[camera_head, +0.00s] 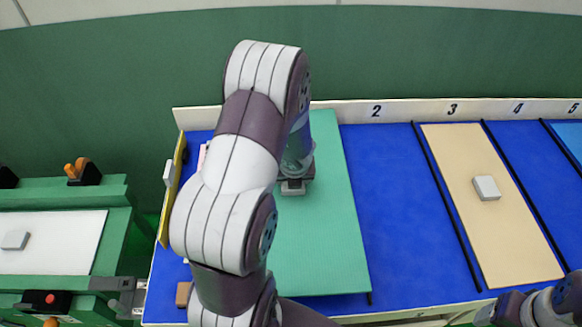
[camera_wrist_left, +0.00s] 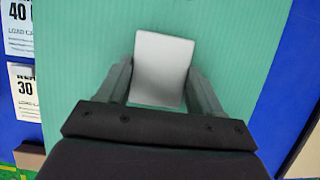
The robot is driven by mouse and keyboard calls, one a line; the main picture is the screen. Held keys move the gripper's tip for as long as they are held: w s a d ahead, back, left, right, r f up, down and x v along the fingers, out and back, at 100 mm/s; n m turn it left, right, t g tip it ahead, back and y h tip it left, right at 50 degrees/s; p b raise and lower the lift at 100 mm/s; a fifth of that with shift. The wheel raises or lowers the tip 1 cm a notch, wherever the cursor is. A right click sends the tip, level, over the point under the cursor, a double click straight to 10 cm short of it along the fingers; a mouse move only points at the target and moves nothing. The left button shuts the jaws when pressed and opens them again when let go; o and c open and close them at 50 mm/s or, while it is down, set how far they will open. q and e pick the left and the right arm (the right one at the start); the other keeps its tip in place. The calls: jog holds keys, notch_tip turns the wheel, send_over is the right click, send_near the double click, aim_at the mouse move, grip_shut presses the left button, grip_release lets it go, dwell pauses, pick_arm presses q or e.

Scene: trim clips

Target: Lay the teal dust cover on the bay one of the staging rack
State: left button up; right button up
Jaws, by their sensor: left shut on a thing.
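The teal dust cover (camera_head: 335,235) is a flat ribbed panel over bay one, at the left end of the blue staging rack (camera_head: 385,200). It also fills most of the left wrist view (camera_wrist_left: 75,70). My left gripper (camera_head: 293,185) is shut on the pale grey block (camera_wrist_left: 163,65) on top of the cover, with a finger on each side. The cover lies nearly in line with the bay; I cannot tell whether it touches the rack floor. My left arm hides the cover's left part and the bay's number. Only a piece of my right arm shows, at the lower right.
A tan panel (camera_head: 485,235) with a grey block lies in bay three. A blue panel (camera_head: 569,140) is in bay five; bay two is bare. Black divider strips separate bays. A green fixture (camera_head: 110,190) with a white panel (camera_head: 55,255) stands at left. A yellow plate (camera_head: 172,205) edges the rack.

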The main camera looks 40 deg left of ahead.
aim_at(292, 195)
pick_arm(q)
jog(key=shift+b+x, duration=0.3)
jog(key=shift+x, duration=0.6)
notch_tip(292, 195, down, 6)
jog(key=b, duration=0.6)
jog(key=shift+s, duration=0.1)
pick_arm(e)
notch_tip(292, 195, down, 7)
jog(key=shift+w+a+f, duration=0.15)
jog(key=shift+w+f, duration=0.05)
pick_arm(q)
jog(key=shift+f+b, duration=0.4)
jog(key=shift+b, duration=0.05)
pick_arm(e)
jog(key=shift+f, duration=0.45)
pick_arm(q)
jog(key=o, duration=1.4)
pick_arm(e)
jog(key=shift+r, duration=0.1)
